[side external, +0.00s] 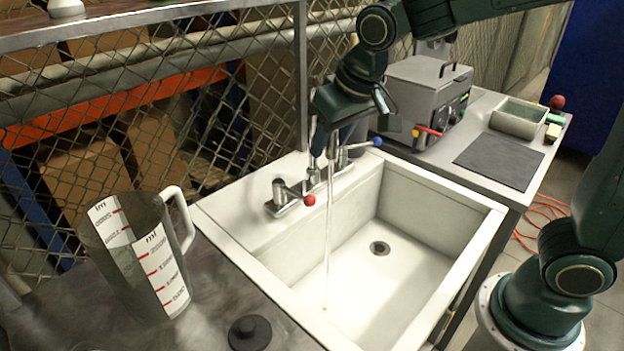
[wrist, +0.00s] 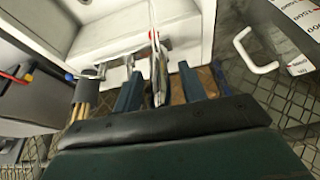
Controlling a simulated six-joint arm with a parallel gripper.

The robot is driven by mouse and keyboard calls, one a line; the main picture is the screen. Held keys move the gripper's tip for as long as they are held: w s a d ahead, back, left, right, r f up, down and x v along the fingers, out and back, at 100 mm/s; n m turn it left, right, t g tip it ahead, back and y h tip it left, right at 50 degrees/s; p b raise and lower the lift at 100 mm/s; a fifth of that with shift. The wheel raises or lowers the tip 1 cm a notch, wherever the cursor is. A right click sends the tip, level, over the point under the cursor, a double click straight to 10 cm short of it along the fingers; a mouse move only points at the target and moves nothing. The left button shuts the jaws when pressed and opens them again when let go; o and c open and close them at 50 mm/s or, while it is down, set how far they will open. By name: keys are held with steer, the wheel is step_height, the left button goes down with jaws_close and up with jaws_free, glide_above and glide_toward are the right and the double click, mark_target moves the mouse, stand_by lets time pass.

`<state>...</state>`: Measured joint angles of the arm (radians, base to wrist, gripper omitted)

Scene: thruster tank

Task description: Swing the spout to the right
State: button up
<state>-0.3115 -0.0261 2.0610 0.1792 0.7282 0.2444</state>
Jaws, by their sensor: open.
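The sink faucet stands on the back ledge of the white sink (side external: 272,234), with a chrome base (side external: 284,196), a red-knobbed handle (side external: 309,200) and a blue-knobbed handle (side external: 377,142). Its spout is largely hidden behind my gripper (side external: 330,148) in the side view. A thin water stream (side external: 327,250) falls into the left part of the basin. In the wrist view my gripper (wrist: 160,90) is open, its two blue fingers on either side of the shiny upright spout (wrist: 159,72). I cannot tell whether either finger touches it. The blue knob (wrist: 69,77) is left of the fingers.
A measuring jug (side external: 140,255) stands on the counter left of the sink, near a black stopper (side external: 249,332). A grey machine (side external: 425,95), dark mat (side external: 499,160) and grey container (side external: 519,118) are on the right counter. A wire mesh fence (side external: 120,120) runs behind the sink.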

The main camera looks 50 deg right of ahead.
jaws_close()
